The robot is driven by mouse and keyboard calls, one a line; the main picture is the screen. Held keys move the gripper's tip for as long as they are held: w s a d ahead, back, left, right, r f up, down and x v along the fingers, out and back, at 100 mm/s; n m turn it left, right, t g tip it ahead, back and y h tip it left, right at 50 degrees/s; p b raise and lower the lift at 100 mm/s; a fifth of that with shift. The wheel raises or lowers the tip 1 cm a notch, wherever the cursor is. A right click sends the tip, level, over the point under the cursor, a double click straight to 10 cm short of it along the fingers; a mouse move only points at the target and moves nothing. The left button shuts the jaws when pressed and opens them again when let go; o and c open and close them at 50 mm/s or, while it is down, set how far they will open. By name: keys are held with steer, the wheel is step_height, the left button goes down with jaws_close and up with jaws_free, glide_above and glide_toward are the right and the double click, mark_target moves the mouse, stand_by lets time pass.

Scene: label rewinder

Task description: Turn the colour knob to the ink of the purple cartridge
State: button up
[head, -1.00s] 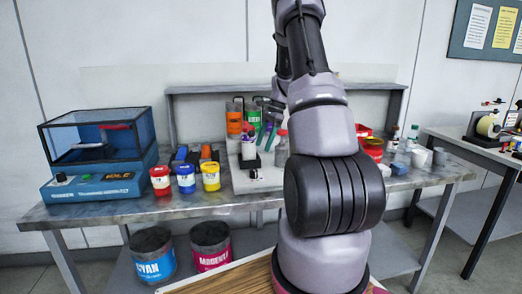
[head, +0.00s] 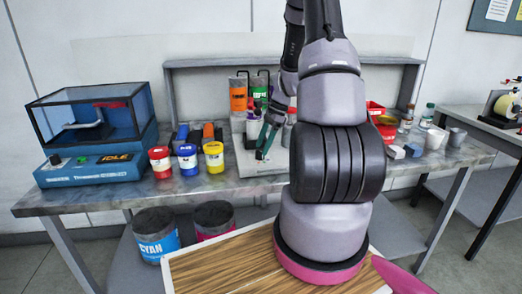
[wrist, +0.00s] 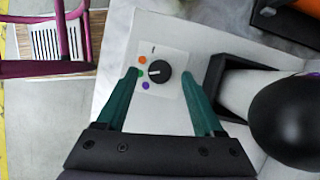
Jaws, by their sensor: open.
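The colour knob (wrist: 159,72) is a round black dial on a pale square plate. Orange, green and purple dots lie along its left side in the wrist view. Its white pointer mark points left, roughly at the green dot (wrist: 141,73); the purple dot (wrist: 146,86) is below that. My gripper (wrist: 159,74) is open, its teal fingers on either side of the knob with gaps. In the head view, my gripper (head: 266,140) is low in front of the ink station. An orange cartridge (head: 238,97) and a green-labelled one (head: 259,90) stand there; a small purple patch is partly hidden.
A black-domed part (wrist: 290,120) beside a dark bracket lies right of my gripper in the wrist view. Red, blue and yellow jars (head: 187,157) stand left of the station. A blue glass-topped machine (head: 95,135) reads IDLE. Cups (head: 435,139) stand at right.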

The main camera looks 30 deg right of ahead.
steer(key=shift+x, duration=1.2)
jaws_close()
steer(key=shift+n+g, duration=0.6)
steer(key=shift+n, duration=0.8)
jaws_free()
steer(key=v, duration=1.1)
